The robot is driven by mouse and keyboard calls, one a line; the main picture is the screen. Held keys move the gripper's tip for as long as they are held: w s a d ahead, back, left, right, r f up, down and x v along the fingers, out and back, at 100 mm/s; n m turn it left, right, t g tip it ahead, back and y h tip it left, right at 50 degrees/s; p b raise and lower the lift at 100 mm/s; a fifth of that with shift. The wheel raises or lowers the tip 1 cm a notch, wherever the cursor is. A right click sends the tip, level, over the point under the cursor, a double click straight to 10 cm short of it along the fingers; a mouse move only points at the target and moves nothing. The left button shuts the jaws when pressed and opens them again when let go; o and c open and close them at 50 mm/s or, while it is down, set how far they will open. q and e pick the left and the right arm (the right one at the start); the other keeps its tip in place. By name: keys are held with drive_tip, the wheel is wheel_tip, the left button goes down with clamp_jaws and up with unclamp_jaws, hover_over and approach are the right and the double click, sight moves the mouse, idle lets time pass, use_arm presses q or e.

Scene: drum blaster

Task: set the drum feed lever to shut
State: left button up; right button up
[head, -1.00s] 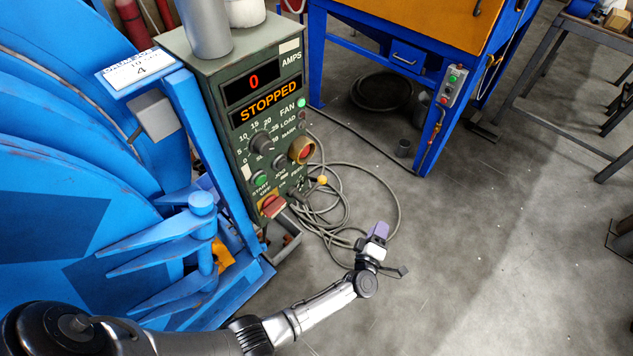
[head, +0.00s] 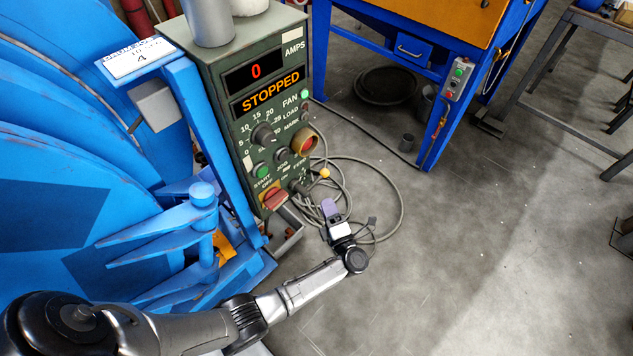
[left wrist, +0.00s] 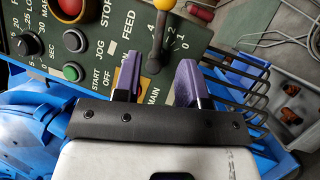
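The drum feed lever has a yellow ball knob (head: 324,173) and sticks out from the lower right of the green control panel (head: 262,130) in the head view. In the left wrist view the lever (left wrist: 154,60) hangs beside the FEED label, near the high end of a scale running from 4 to 0. I cannot read its exact setting. My left gripper (head: 331,208) is just below and in front of the knob. In the left wrist view its purple fingers (left wrist: 159,82) are apart and empty, with the knob showing beyond the gap. My right gripper is not in view.
A red and yellow main switch (head: 273,198) sits low on the panel, near the gripper. A panel display reads STOPPED (head: 271,91). The blue drum blaster (head: 70,170) stands left. Looped grey cable (head: 385,225) lies behind the gripper.

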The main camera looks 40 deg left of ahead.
sight(317, 180)
use_arm(q)
drive_tip(key=b+x, duration=0.2)
drive_tip(key=x, duration=0.7)
clamp_jaws()
idle(0.5)
